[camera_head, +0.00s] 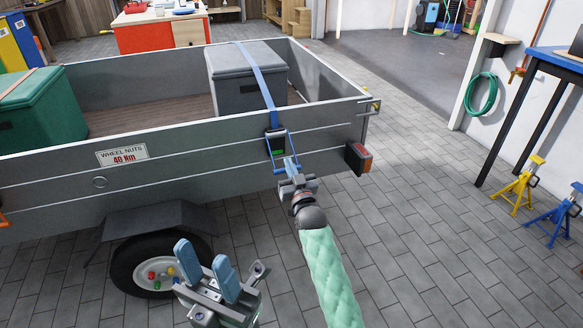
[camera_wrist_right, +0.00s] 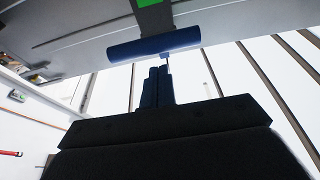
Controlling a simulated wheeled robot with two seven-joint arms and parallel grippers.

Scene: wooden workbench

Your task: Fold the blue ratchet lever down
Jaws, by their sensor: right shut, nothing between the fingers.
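The blue ratchet lever (camera_head: 271,154) hangs on the trailer's side wall, below a dark ratchet body (camera_head: 275,133) with a green patch. In the right wrist view its blue crossbar (camera_wrist_right: 150,46) lies across, just beyond my fingertips. My right gripper (camera_head: 291,164) is shut and empty, its fingers together (camera_wrist_right: 157,72) close to the crossbar. I cannot tell whether they touch it. My left gripper (camera_head: 206,262) is open and empty, its blue fingers apart, in front of the trailer wheel.
A blue strap (camera_head: 258,72) runs over a grey box (camera_head: 230,100) in the trailer (camera_head: 200,148). A green box (camera_head: 45,120) stands at the left. A tail light (camera_head: 358,157) is right of the lever. The paved floor to the right is clear up to the yellow stand (camera_head: 522,186).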

